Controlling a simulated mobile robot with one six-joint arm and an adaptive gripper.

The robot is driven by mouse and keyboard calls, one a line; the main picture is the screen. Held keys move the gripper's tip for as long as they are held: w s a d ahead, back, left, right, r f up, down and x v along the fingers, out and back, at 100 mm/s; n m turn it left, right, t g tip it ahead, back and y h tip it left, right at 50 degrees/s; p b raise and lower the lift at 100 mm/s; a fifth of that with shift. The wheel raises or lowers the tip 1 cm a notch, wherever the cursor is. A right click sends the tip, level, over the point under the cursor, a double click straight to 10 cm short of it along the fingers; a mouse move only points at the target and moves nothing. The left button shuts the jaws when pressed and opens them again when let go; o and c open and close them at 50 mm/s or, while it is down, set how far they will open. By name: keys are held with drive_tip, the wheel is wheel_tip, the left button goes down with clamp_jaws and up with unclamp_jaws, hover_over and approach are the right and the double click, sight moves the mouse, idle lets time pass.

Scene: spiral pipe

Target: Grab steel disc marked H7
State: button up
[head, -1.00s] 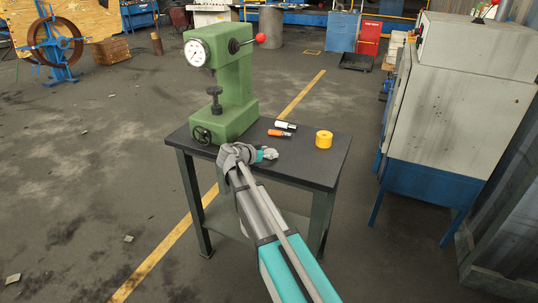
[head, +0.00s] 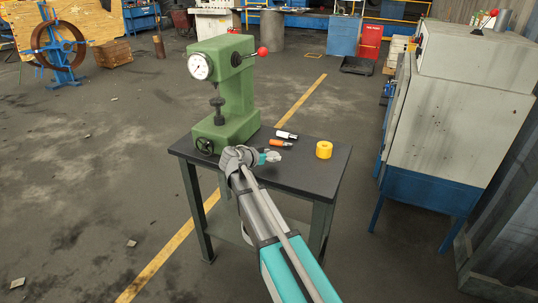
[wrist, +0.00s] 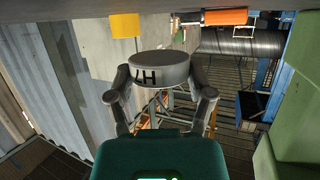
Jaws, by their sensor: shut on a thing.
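The steel disc marked H7 (wrist: 159,70) is a short grey cylinder with dark lettering in the wrist view. My gripper (wrist: 160,88) has a finger on each side of it and is shut on it. In the head view, my gripper (head: 267,157) is at the table's top, in front of the green press, with the pale disc (head: 274,156) at its tip. I cannot tell whether the disc touches the tabletop.
The dark table (head: 310,180) carries the green press (head: 235,95), a yellow roll (head: 324,150), an orange marker (head: 281,143) and a black-and-white marker (head: 286,135). A grey cabinet (head: 460,110) stands to the right. The table's right part is mostly clear.

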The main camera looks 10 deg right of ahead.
drive_tip(key=s+d+r+p, duration=0.4)
drive_tip(key=s+r+p, duration=0.4)
drive_tip(key=s, duration=0.4)
drive_tip(key=shift+s+d+r, duration=0.15)
drive_tip(key=shift+d+r, duration=0.2)
drive_tip(key=shift+r, duration=0.15)
drive_tip(key=shift+s, duration=0.1)
